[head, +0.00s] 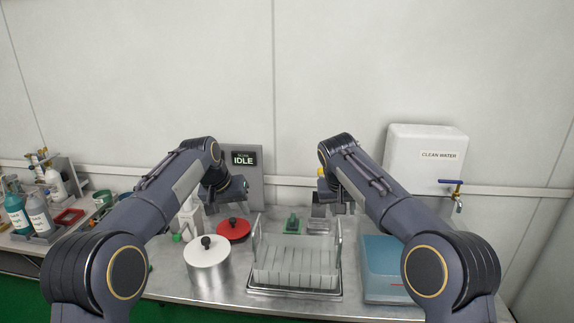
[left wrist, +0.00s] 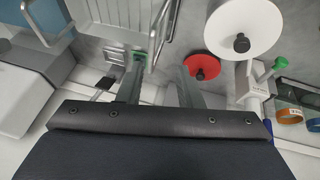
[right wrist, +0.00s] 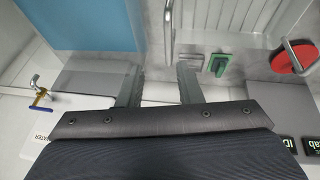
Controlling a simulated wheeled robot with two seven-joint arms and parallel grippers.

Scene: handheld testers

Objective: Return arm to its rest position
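My left arm reaches in from the left in the head view and bends down at its far end. Its gripper (head: 238,190) hangs over the back of the metal counter near the display. In the left wrist view its two fingers (left wrist: 160,78) are apart with nothing between them. My right arm comes in from the right. Its gripper (head: 332,206) hangs behind the wire rack, partly hidden by the arm. In the right wrist view its fingers (right wrist: 159,80) are also apart and empty.
A wire rack (head: 296,291) with clear panels stands mid-counter. Left of it are a white-lidded pot (head: 208,254) and a red lid (head: 236,233). A blue-topped box (head: 384,256) lies right, below the clean water tank (head: 424,156). A display (head: 244,158) reads IDLE. Bottles (head: 38,215) stand far left.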

